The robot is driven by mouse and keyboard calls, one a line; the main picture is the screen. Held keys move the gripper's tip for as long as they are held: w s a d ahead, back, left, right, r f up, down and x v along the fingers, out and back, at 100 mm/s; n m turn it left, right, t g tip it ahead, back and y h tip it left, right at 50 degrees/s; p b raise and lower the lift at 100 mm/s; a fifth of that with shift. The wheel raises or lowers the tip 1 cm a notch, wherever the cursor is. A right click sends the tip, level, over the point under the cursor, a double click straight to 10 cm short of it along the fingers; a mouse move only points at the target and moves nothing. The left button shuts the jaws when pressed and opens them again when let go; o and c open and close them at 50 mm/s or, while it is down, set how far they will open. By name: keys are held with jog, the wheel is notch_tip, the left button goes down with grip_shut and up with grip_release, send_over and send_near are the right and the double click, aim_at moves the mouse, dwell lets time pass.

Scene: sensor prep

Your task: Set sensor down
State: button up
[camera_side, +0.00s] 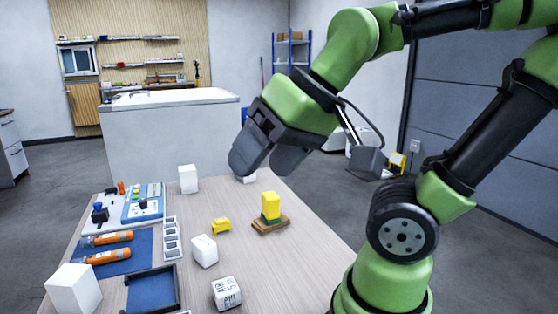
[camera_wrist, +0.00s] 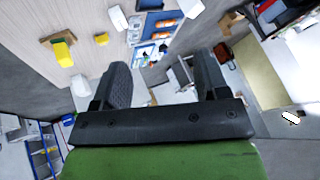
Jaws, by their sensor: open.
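A yellow block (camera_side: 270,206) with a green lower part stands upright on a brown wooden base (camera_side: 272,226) on the table. It also shows at the upper left of the wrist view (camera_wrist: 63,54). I cannot tell for certain which thing is the sensor. Two orange cylinders, one nearer the back (camera_side: 107,238) and one nearer the front (camera_side: 108,256), lie on a blue mat (camera_side: 137,256). My gripper (camera_side: 262,168) is above the table's far part, apart from the yellow block. Its fingers (camera_wrist: 164,78) are spread, with nothing between them.
A small yellow piece (camera_side: 221,225) lies left of the base. White blocks stand nearby: a middle one (camera_side: 204,250), a printed one (camera_side: 227,292), a tall one (camera_side: 188,179) and a large one (camera_side: 74,290). A dark-rimmed blue tray (camera_side: 176,287) sits in front.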

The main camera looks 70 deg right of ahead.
jog(key=shift+o, duration=0.4)
jog(key=shift+s+a, duration=0.2)
jog(key=shift+s, duration=0.3)
jog(key=shift+s+a, duration=0.15)
jog(key=shift+s, duration=0.35)
